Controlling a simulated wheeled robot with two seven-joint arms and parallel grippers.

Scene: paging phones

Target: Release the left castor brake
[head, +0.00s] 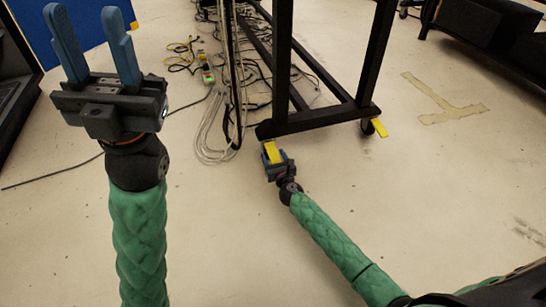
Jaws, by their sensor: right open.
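The left castor brake is a yellow lever (271,151) at the near left foot of a black frame (320,122). My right gripper (274,156) is at this lever, with its blue fingers around or just beside it. It is open; I cannot tell whether the fingers touch the lever. The left castor wheel is mostly hidden. A second yellow lever (380,127) sits by the right castor (367,127) of the same frame. My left gripper (83,14) is raised at the upper left, open and empty, far from the frame.
Loose cables (212,140) hang and lie on the floor just left of the frame. A blue panel (30,28) and dark equipment (14,75) stand at the far left. Tan tape (448,112) marks the floor to the right. The floor in front is mostly clear.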

